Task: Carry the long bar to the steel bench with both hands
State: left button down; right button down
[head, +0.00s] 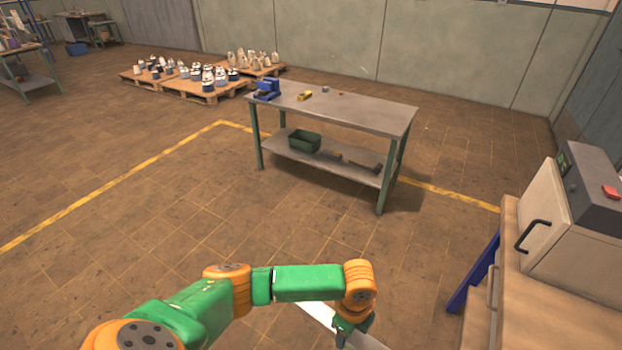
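The long bar (317,312) is a pale, flat strip at the bottom centre of the head view. It slants down to the right and runs out of the frame, so its far part is hidden. My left gripper (346,337) is at the bar near its visible end and appears shut on it, with the floor showing around the bar. My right gripper is not in view. The steel bench (375,117) stands ahead, a grey top on green legs with a lower shelf. It is well apart from the bar.
A blue vise (267,90), a yellow object (305,95) and small parts sit on the bench's left half; its right half is clear. A green bin (305,140) is on the shelf. A wooden bench (553,311) with a machine stands at right. Open floor lies ahead.

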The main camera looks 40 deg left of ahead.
aim_at(346, 106)
jog(key=i+j+u, duration=0.35)
jog(key=i, duration=0.15)
jog(key=i+j+u, duration=0.2)
jog(key=i+u, duration=0.15)
jog(key=i, duration=0.2)
jog(key=i+u, duration=0.35)
jog(key=i, duration=0.15)
jog(key=i+j, duration=0.1)
jog(key=i, duration=2.1)
jog(key=i+j+z, duration=0.1)
jog(key=i+z, duration=0.25)
jog(key=i, duration=0.95)
